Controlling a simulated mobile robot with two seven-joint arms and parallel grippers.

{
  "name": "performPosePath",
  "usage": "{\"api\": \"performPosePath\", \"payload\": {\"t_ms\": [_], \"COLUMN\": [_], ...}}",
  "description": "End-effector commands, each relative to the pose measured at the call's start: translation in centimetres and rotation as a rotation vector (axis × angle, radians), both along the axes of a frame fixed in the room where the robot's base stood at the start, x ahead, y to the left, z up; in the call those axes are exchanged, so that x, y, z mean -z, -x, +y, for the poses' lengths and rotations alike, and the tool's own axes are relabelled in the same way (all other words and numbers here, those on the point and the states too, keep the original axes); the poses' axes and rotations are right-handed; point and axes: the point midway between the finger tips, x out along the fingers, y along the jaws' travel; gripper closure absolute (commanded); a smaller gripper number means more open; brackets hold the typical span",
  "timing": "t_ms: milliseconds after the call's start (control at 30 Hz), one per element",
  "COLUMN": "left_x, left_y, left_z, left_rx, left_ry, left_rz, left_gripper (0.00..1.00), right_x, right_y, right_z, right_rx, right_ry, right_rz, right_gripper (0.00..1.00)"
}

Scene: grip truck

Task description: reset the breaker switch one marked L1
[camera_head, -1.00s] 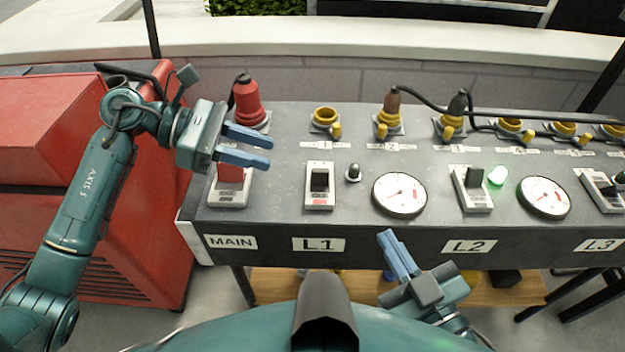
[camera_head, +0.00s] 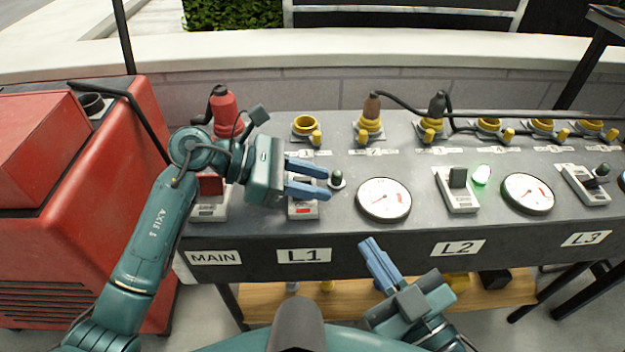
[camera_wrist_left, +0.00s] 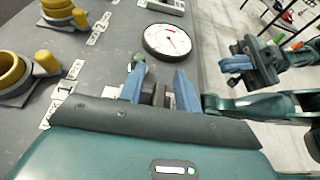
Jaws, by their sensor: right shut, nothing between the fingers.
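The L1 breaker switch (camera_head: 303,210) sits on the panel top above the L1 label (camera_head: 304,255); my left gripper hides most of it. My left gripper (camera_head: 328,182) is open over the switch, fingers pointing right. In the left wrist view, the dark switch lever (camera_wrist_left: 158,94) shows between the two blue fingers of my left gripper (camera_wrist_left: 158,84); contact cannot be told. The small lamp (camera_head: 337,178) beside L1 is dark, close to the fingertips. My right gripper (camera_head: 366,243) is shut and empty before the panel's front edge, below the gauge.
The MAIN switch (camera_head: 210,205) is partly behind my left arm. A round gauge (camera_head: 384,199) lies right of L1. The L2 switch (camera_head: 458,188) has a lit green lamp (camera_head: 481,174). Yellow sockets (camera_head: 305,126) and a red plug (camera_head: 226,112) stand along the back.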

Motion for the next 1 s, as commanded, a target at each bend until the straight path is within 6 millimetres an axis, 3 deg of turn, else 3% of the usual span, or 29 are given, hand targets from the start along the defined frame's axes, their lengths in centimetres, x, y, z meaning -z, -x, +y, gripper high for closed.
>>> {"api": "performPosePath", "payload": {"t_ms": [200, 600, 1000], "left_x": [0.03, 0.01, 0.28], "left_y": [0.00, 0.00, 0.11], "left_z": [-0.01, 0.03, 0.10], "left_rx": [0.000, 0.000, -0.001], "left_ry": [0.000, 0.000, -0.003], "left_rz": [0.001, 0.001, -0.035], "left_gripper": [0.68, 1.00, 1.00], "right_x": [-0.18, -0.21, 0.46], "right_y": [-0.01, -0.01, -0.07], "right_z": [0.02, 0.01, -0.02], "right_rx": [-0.001, -0.002, -0.002], "right_ry": [-0.002, 0.002, -0.006], "right_rz": [-0.004, -0.005, 0.001], "right_gripper": [1.00, 1.00, 1.00]}}
